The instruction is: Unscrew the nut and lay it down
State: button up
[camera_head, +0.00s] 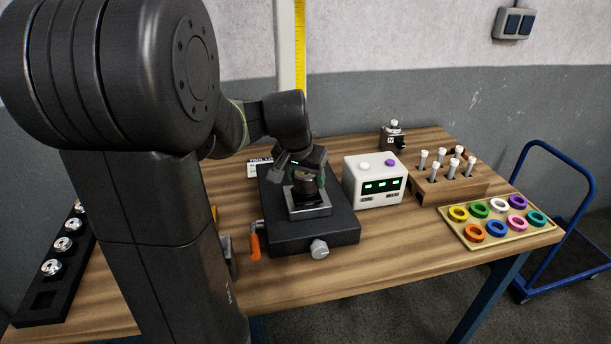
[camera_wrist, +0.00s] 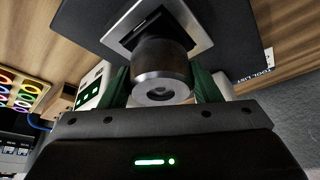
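A round metal piece, which looks like the nut (camera_wrist: 150,90), shows in the wrist view as a bright ring with a hole in its end face. Behind it is a darker cylindrical body (camera_wrist: 158,55) on a square metal plate (camera_wrist: 188,22). In the head view the plate (camera_head: 310,211) lies on a black fixture (camera_head: 338,231). My gripper (camera_head: 305,176) is over it, pointing down. In the wrist view its green fingers (camera_wrist: 161,88) stand on both sides of the nut, very close to it. Whether they press on it cannot be told.
A white box with green displays (camera_head: 375,181) stands right of the fixture. Beyond are a wooden block with pegs (camera_head: 450,188) and a tray of coloured rings (camera_head: 470,239). An orange-handled lever (camera_head: 254,246) sits at the fixture's left. A black rack (camera_head: 42,290) is far left. The front right tabletop is clear.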

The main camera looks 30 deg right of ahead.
jog(key=c, duration=0.5)
jog(key=shift+r+n+p, duration=0.15)
jog(key=shift+n+p, duration=0.45)
jog(key=shift+n, duration=0.1)
jog(key=shift+n+t+y+p, duration=0.4)
jog(key=shift+n, duration=0.3)
jog(key=n+y, duration=0.1)
jog(key=n, duration=0.2)
jog(key=shift+d+t+p, duration=0.1)
jog(key=shift+t+p, duration=0.25)
jog(key=shift+t, duration=0.05)
jog(key=shift+n+y, duration=0.6)
jog(key=shift+n, duration=1.1)
jog(key=shift+f+b, duration=0.2)
jog(key=shift+b, duration=0.1)
jog(key=n+y, duration=0.1)
jog(key=n, duration=0.1)
jog(key=shift+n+b, duration=0.3)
jog(key=n+y, duration=0.2)
jog(key=n, duration=0.3)
jog(key=shift+f, duration=0.1)
jog(key=shift+n+g+y, duration=0.3)
jog(key=shift+n, duration=0.5)
